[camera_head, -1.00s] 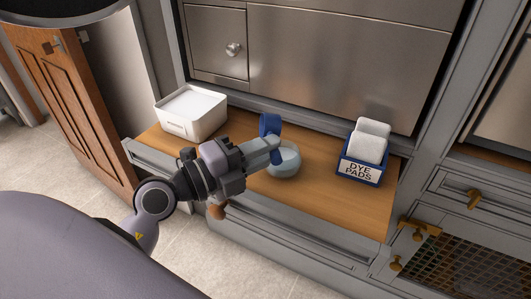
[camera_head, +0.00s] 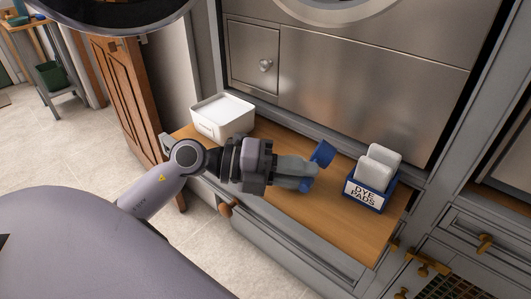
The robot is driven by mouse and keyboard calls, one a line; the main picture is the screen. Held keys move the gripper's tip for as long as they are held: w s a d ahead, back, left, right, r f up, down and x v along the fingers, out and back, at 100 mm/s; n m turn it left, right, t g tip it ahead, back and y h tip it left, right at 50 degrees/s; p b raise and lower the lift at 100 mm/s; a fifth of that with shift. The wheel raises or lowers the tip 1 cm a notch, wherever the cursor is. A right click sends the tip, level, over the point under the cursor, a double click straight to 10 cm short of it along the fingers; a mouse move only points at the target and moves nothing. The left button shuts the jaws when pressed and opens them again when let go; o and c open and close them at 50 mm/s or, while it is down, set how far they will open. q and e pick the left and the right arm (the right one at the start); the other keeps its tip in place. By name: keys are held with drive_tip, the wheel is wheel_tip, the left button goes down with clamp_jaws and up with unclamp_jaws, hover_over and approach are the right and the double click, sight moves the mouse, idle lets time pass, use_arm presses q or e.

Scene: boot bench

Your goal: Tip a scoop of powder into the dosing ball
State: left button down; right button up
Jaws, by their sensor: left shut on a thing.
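My left gripper (camera_head: 304,174) reaches in from the left over the wooden pull-out shelf and is shut on the blue scoop. The scoop's cup (camera_head: 323,153) sticks out beyond the fingertips, tilted, and a bit of blue shows below the fingers. I cannot see whether powder is in the cup. The pale, round dosing ball is not visible now; the gripper seems to cover it. A white tub (camera_head: 222,126) filled with white powder stands at the left of the shelf. My right gripper is not in view.
A blue box labelled DYE PADS (camera_head: 366,197), holding white pads (camera_head: 377,167), stands at the shelf's right. A steel front (camera_head: 365,95) rises behind the shelf. The wooden shelf (camera_head: 335,225) is clear in front of the box.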

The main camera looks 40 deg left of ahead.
use_arm(q)
drive_tip(key=a+r+m+g+p, duration=0.2)
drive_tip(key=a+r+m+g, duration=0.15)
drive_tip(key=a, duration=0.25)
drive_tip(key=shift+m+g+y, duration=0.25)
drive_tip(key=shift+g+y, duration=0.1)
drive_tip(key=shift+y, duration=0.05)
drive_tip(key=f+b, duration=0.1)
drive_tip(key=a+f+b, duration=0.1)
drive_tip(key=f, duration=0.1)
drive_tip(key=f+b, duration=0.1)
drive_tip(key=shift+a+f, duration=0.25)
drive_tip(key=shift+f, duration=0.15)
drive_tip(key=r+y+p, duration=0.1)
drive_tip(key=y+p, duration=0.1)
drive_tip(key=p, duration=0.1)
drive_tip(key=r+m+y+p, duration=0.1)
drive_tip(key=r+y+p, duration=0.1)
drive_tip(key=p, duration=0.2)
drive_tip(key=d+r+y+p, duration=0.1)
drive_tip(key=r+y+p, duration=0.1)
drive_tip(key=y+p, duration=0.1)
drive_tip(key=shift+s+m+p, duration=0.1)
drive_tip(key=shift+m+p, duration=0.2)
drive_tip(key=shift+m, duration=0.1)
drive_tip(key=shift+f, duration=0.1)
